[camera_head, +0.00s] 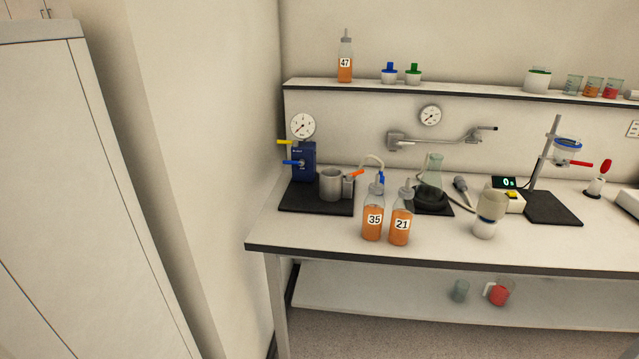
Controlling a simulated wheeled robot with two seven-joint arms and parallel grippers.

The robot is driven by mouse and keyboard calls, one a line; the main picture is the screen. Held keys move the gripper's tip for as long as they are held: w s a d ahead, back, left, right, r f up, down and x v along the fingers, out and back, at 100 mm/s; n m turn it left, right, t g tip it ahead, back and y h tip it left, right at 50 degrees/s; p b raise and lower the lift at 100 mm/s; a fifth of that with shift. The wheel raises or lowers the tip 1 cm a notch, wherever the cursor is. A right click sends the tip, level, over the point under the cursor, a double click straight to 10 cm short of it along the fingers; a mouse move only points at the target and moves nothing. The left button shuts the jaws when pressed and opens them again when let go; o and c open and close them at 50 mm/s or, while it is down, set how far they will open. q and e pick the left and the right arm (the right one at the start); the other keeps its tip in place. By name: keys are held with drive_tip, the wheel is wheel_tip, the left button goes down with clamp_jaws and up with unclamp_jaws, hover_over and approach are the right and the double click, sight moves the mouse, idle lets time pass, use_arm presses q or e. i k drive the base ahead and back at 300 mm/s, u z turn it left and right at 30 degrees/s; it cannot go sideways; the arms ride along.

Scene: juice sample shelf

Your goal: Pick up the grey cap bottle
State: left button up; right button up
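Three bottles of orange liquid show in the head view. The bottle labelled 47 (345,62) stands upright on the raised shelf at the back left and has a grey cap. The bottle labelled 21 (401,222) stands upright near the bench's front edge and also has a grey cap. The bottle labelled 35 (374,218) stands close to its left. Its top is greyish with a blue tip; I cannot tell whether the blue belongs to its cap. Neither of my grippers is in view.
The bench (300,228) has a dark front edge. Behind the bottles are a blue device (304,162), a metal cup (331,185) and a flask (432,172). A white-based container (486,228) stands to the right. The bench's front left is clear.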

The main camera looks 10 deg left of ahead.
sight(402, 210)
drive_tip(key=z, duration=2.35)
drive_tip(key=i, duration=2.45)
drive_tip(key=u, duration=2.9)
